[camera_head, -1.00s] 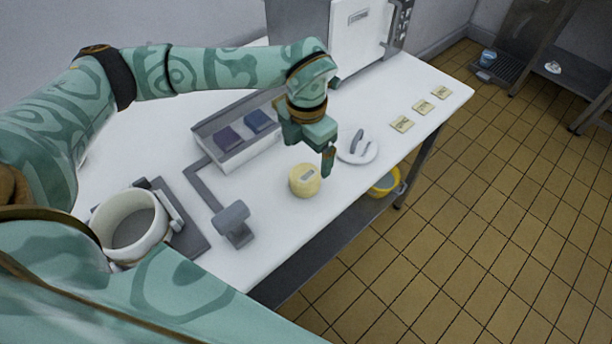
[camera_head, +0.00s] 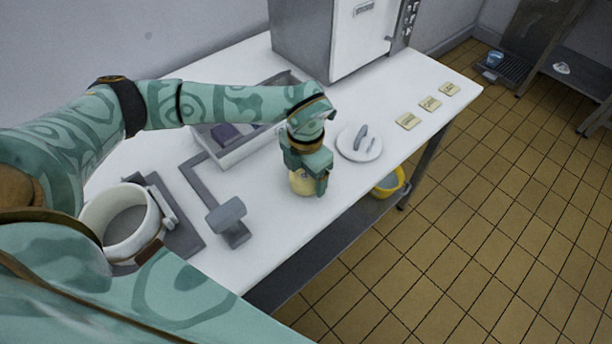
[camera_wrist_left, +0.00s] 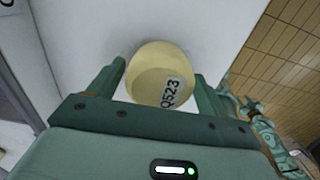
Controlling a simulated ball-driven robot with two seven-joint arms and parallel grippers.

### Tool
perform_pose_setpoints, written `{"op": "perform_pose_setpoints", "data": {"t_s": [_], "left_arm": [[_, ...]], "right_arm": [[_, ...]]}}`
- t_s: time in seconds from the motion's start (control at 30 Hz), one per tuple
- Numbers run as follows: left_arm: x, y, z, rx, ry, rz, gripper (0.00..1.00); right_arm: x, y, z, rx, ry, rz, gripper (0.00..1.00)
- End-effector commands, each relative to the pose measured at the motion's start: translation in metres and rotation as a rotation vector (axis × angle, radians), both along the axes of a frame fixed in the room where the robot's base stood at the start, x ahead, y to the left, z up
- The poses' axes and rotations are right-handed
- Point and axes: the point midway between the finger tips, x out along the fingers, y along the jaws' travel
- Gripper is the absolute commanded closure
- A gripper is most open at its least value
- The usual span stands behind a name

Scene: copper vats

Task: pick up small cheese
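The small cheese (camera_head: 302,184) is a pale yellow round piece standing on the white worktop near its front edge. My left gripper (camera_head: 307,186) reaches down over it and hides much of it in the head view. In the left wrist view the cheese (camera_wrist_left: 160,76), with a printed label, sits between the two fingers of the left gripper (camera_wrist_left: 158,88). The fingers are open, one on each side, with narrow gaps beside the cheese. Part of my other arm shows small at the right of the left wrist view; its gripper (camera_wrist_left: 250,106) is too small to read.
A grey tray (camera_head: 238,156) with dark blocks lies behind the gripper. A white plate (camera_head: 350,144) with a grey piece is right of it. A grey stand (camera_head: 229,219) and white pot (camera_head: 122,222) are left. Several labelled cards lie farther right. A yellow bucket (camera_head: 389,186) is below.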

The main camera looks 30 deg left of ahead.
Motion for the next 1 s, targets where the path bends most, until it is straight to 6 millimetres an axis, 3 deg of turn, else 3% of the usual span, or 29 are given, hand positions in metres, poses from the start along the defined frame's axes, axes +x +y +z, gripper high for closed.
{"op": "perform_pose_setpoints", "data": {"t_s": [0.03,0.13,0.4,0.57,0.7,1.0], "left_arm": [[0.000,0.000,0.000,0.000,0.000,0.000,0.37],[0.000,0.000,0.000,0.000,0.000,0.000,0.65],[0.000,0.000,0.001,0.000,-0.001,0.000,0.65],[0.001,0.000,0.012,0.000,-0.003,-0.001,0.65],[0.001,0.000,0.037,0.000,-0.005,0.000,0.65],[-0.054,-0.038,0.103,-0.001,-0.004,-0.008,0.65]], "right_arm": [[-0.001,-0.001,0.000,-0.001,0.001,0.001,0.68],[-0.001,-0.003,0.000,-0.004,0.002,0.002,0.68],[-0.001,-0.005,0.000,-0.007,0.002,0.004,0.68],[0.000,-0.006,0.005,-0.007,-0.001,0.004,0.68],[0.004,-0.006,0.015,-0.007,-0.010,0.004,0.68],[0.012,-0.005,0.041,-0.006,-0.028,0.004,0.68]]}}
